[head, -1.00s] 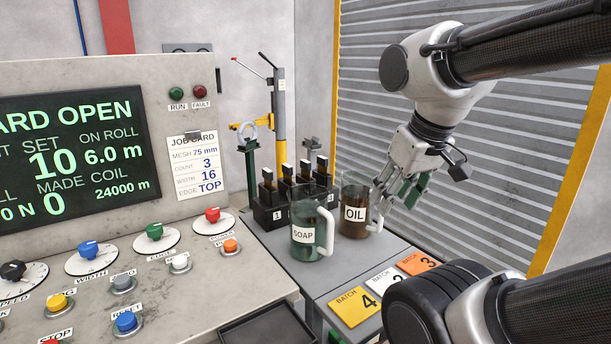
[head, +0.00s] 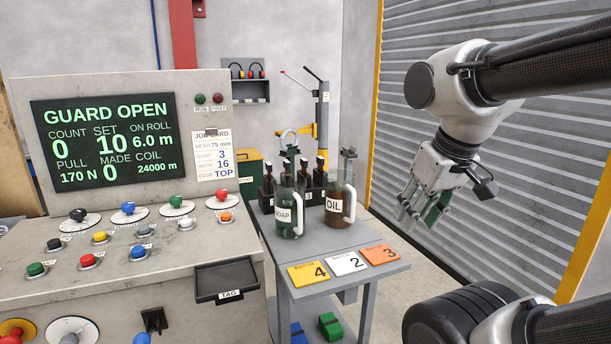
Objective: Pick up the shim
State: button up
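I cannot make out anything that I can surely call the shim. My gripper (head: 424,211) hangs in the air at the right, fingers pointing down, in front of the grey shutter. Its fingers look spread apart. A green patch shows at the right finger; I cannot tell whether it is part of the finger. On the lower shelf of the side table lie a green block (head: 330,326) and a blue piece (head: 297,333), partly cut off by the frame.
The side table (head: 277,244) carries a soap jug (head: 287,207), an oil jug (head: 338,204), dark bottles behind, and batch cards (head: 347,263). A control console (head: 190,252) with a tag tray (head: 227,281) stands left. A yellow-edged shutter (head: 420,60) stands right.

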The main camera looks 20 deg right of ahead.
aim_at(304, 162)
jog(key=l+u, duration=0.2)
jog(key=l, duration=0.2)
jog(key=k+l+u, duration=0.2)
jog(key=l, duration=0.15)
jog(key=k+l+u, duration=0.2)
jog(key=l, duration=0.2)
jog(key=i+l+u, duration=0.25)
jog(key=l, duration=0.25)
jog(key=l+u, duration=0.25)
jog(key=l, duration=0.3)
jog(key=i+l+u, duration=0.25)
jog(key=l, duration=0.3)
jog(key=i+l+u, duration=0.1)
jog(key=l, duration=0.4)
jog(key=i+l+u, duration=0.15)
jog(key=l, duration=0.35)
jog(key=k, duration=0.05)
